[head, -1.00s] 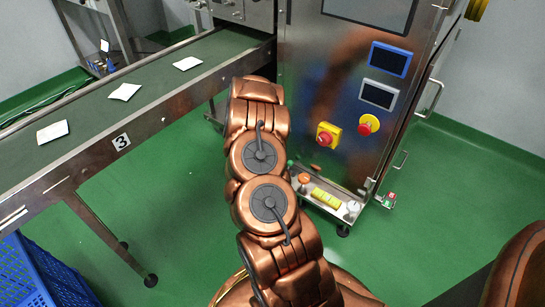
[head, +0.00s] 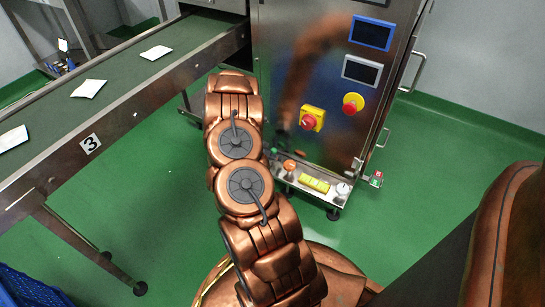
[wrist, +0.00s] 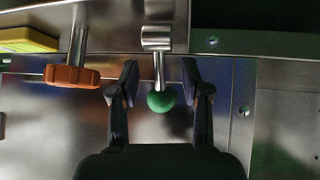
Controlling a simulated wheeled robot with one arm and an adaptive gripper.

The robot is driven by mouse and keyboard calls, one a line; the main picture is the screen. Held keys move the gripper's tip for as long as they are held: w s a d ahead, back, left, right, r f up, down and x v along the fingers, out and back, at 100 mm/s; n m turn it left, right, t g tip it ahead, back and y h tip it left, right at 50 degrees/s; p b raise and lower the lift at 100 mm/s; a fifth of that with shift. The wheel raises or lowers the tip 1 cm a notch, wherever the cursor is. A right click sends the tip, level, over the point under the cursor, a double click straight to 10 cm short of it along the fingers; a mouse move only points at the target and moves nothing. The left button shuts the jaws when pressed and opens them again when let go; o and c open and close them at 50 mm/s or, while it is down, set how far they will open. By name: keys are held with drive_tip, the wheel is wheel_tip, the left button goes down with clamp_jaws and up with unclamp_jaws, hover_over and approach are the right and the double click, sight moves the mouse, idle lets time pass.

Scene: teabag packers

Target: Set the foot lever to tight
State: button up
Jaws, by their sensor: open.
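A metal lever with a green ball knob (wrist: 161,102) hangs from a metal clamp at the machine's base in the wrist view. I take it as the foot lever; no tight marking is legible. My gripper (wrist: 160,66) is open, with one dark finger on each side of this lever. The green ball sits between the fingers, with gaps on both sides, and the fingers do not appear to touch it. In the head view my arm reaches down towards the machine's base and hides most of that spot. A small green bit (head: 273,150) shows beside the arm.
An orange knob (wrist: 71,77) on a metal stem is left of my gripper. A yellow block (wrist: 28,39) is farther left. The steel machine (head: 300,60) carries a red emergency button (head: 353,103). A conveyor (head: 120,75) with white packets runs left. Green floor is clear at right.

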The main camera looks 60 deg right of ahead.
clamp_jaws()
idle(0.4)
